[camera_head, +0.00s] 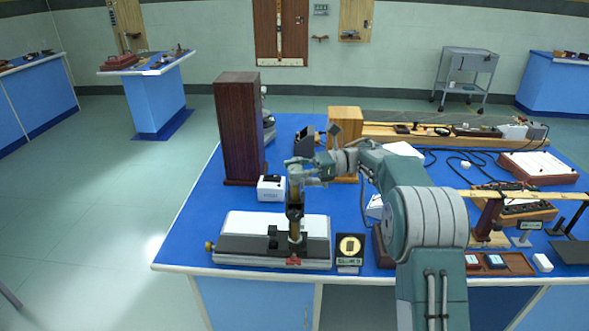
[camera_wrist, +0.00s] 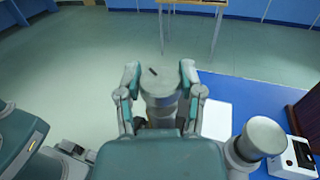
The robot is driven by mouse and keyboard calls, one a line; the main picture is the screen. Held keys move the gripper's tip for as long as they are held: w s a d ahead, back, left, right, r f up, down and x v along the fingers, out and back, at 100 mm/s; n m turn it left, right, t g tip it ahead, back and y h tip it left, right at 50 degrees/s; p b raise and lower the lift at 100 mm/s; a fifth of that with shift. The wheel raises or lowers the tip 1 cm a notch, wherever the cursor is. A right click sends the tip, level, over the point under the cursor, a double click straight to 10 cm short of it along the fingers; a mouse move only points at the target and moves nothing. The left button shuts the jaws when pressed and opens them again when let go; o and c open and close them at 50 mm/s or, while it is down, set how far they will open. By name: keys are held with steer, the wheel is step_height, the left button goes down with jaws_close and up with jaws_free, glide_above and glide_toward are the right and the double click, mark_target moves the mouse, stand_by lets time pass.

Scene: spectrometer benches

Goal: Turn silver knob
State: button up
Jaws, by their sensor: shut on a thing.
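In the wrist view, the silver knob (camera_wrist: 158,84) is a round grey metal cylinder with a small dark mark on its top face. My gripper (camera_wrist: 158,90) is shut around it, with one finger on each side. In the head view, my gripper (camera_head: 298,172) is at the top of a dark, brass-banded column (camera_head: 295,212). The column stands on a black and white instrument (camera_head: 260,246) near the front edge of the blue bench (camera_head: 185,240).
A tall dark wooden cabinet (camera_head: 239,130) and a small white box (camera_head: 271,189) stand close behind my gripper. Wooden apparatus and cables crowd the bench's right side. The floor left of the bench is clear.

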steer(key=shift+w+n+g+h, duration=0.1)
steer(key=shift+n+g+h, duration=0.2)
steer(key=shift+n+g, duration=0.45)
steer(key=shift+r+g, duration=0.1)
steer(key=shift+g, duration=0.45)
steer(key=o, duration=1.2)
steer(key=shift+w, duration=0.1)
